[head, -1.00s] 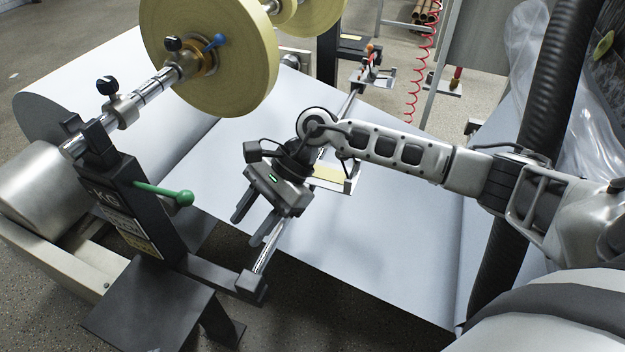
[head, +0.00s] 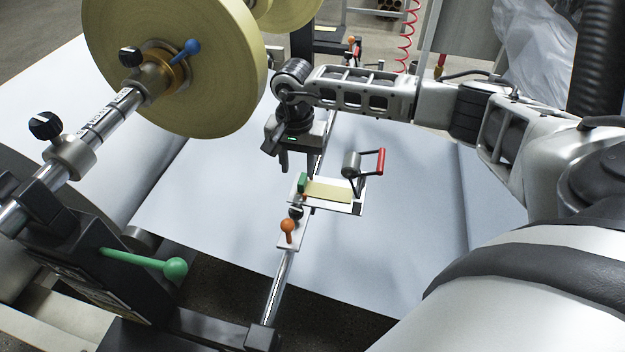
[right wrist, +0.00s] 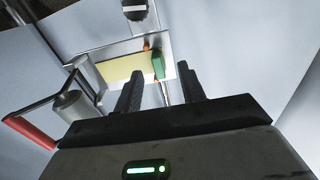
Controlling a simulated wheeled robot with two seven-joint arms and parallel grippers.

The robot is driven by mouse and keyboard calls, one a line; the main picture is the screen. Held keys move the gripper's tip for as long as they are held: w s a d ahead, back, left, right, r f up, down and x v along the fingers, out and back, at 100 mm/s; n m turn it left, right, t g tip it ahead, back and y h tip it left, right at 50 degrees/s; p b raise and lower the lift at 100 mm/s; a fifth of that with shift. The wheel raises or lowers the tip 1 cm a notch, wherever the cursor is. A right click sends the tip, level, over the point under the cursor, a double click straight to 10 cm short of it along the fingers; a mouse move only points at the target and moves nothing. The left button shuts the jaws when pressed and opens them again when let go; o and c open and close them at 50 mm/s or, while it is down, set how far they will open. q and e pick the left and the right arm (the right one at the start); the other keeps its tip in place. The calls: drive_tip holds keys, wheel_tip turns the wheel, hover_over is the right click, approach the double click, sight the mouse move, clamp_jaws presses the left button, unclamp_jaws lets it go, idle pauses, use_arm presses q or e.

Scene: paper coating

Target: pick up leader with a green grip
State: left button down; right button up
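The green grip (head: 302,183) stands at the left end of a pale yellow strip (head: 328,191), which lies on a small white plate (head: 355,208) on the metal rail. In the right wrist view the green grip (right wrist: 158,66) shows beyond and between the two dark fingers, with the yellow strip (right wrist: 120,68) to its left. My right gripper (head: 298,167) is open and empty, just behind and above the green grip, with no contact visible. My left gripper is not in view.
A roller with a red handle (head: 382,160) stands at the plate's right. An orange-knobbed clamp (head: 287,228) sits on the rail in front. A large yellow roll (head: 190,75) hangs to the left. A green-knobbed lever (head: 172,268) juts out at lower left. White paper spreads beneath.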

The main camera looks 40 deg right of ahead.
sight(301, 182)
drive_tip(key=f, duration=0.5)
drive_tip(key=shift+s+d+f, duration=0.15)
drive_tip(key=shift+s+d, duration=0.05)
clamp_jaws()
